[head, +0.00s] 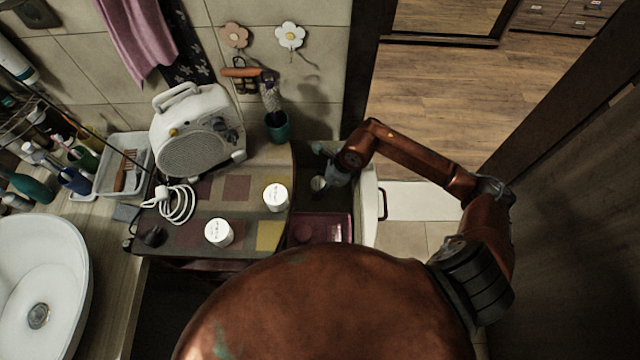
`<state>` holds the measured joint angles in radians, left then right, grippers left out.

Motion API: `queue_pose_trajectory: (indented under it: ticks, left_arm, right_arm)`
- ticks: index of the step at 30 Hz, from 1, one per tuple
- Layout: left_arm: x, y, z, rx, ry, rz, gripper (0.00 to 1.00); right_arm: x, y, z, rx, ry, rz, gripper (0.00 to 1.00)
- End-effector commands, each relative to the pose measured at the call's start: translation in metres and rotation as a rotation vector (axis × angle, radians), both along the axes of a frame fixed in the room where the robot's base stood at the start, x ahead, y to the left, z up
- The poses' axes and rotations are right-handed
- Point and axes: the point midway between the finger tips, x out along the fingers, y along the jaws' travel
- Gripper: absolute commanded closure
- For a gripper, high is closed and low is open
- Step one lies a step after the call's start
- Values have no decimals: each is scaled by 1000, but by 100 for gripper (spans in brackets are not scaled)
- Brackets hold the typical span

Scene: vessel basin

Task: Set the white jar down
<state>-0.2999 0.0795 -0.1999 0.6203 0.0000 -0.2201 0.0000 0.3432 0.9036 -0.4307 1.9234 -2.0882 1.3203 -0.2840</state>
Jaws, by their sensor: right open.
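One white jar (275,196) stands upright on the patterned cabinet top, near its right edge. A second white jar (219,232) stands upright near the front edge of the same top. My right gripper (321,178) is open, to the right of the cabinet top and apart from both these jars. A small pale round thing (318,184) shows at its fingertips; I cannot tell what it is or whether the fingers touch it. My left gripper is out of view.
A white heater (195,135) and a coiled white cable (178,204) sit at the back left of the cabinet top. A green pot (278,128) stands behind. A pink tray (322,229) lies right of the top. A basin (40,285) is at far left.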

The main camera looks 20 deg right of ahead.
Motion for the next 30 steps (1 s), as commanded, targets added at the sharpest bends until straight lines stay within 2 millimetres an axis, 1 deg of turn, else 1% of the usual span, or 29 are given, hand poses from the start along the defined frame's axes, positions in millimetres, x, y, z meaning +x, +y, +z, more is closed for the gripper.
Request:
queue_pose_trajectory:
  ticks: [9, 15, 18, 21, 30]
  left_arm:
    - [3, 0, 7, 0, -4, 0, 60]
    - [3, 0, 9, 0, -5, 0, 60]
    - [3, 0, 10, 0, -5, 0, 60]
    - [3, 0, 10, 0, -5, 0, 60]
    - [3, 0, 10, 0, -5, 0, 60]
  right_arm:
    - [-14, -21, 62, -5, -5, 0, 43]
    - [-22, -31, 91, -3, -3, -1, 43]
    - [-24, -33, 99, -3, -2, 0, 43]
    - [-25, -34, 102, -1, -1, 1, 43]
    - [-26, -34, 103, -1, -1, 1, 43]
